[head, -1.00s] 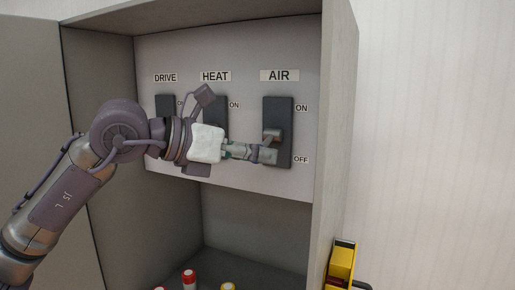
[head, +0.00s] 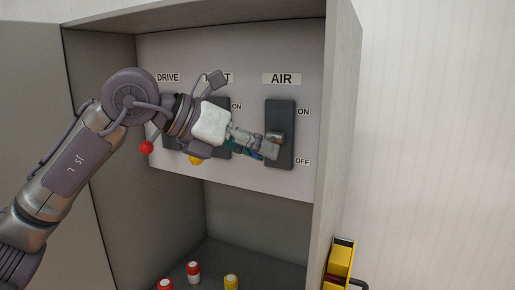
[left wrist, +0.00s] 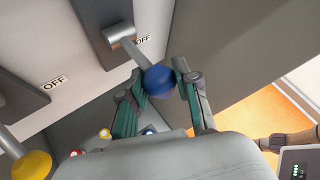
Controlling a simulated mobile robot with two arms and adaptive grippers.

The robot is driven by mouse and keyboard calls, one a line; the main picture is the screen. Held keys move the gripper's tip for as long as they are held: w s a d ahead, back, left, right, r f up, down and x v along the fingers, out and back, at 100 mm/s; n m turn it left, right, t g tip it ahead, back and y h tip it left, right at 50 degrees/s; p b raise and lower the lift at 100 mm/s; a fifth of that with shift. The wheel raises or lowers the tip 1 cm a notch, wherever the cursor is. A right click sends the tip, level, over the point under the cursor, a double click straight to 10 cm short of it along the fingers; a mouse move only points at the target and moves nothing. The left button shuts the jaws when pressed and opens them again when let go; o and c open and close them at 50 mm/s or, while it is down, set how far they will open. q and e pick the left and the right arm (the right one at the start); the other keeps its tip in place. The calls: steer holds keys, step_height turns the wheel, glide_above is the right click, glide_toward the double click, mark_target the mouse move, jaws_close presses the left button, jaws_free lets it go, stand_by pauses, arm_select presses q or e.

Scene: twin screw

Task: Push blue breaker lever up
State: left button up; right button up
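The blue breaker lever is the AIR one, on a dark plate (head: 286,115) at the right of the panel. Its metal shaft (left wrist: 127,45) ends in a blue ball knob (left wrist: 158,79), and it points out and down, on the OFF side. My left gripper (head: 268,148) is at this lever, covering most of the knob in the head view. In the left wrist view its two fingers (left wrist: 159,72) are on either side of the blue knob, seemingly touching it.
A red knob (head: 147,147) and a yellow knob (head: 196,160) hang low left of the AIR lever. Red-and-white and yellow-topped cylinders (head: 193,272) stand on the cabinet floor. The cabinet's right wall (head: 335,110) is close to the lever. A yellow object (head: 340,265) is outside.

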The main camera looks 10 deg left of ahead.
arm_select(q)
steer(key=o, duration=0.5)
steer(key=shift+r, duration=0.2)
steer(key=shift+c, duration=0.2)
steer(key=shift+f, duration=0.1)
steer(key=v, duration=1.2)
steer(key=shift+f, duration=0.1)
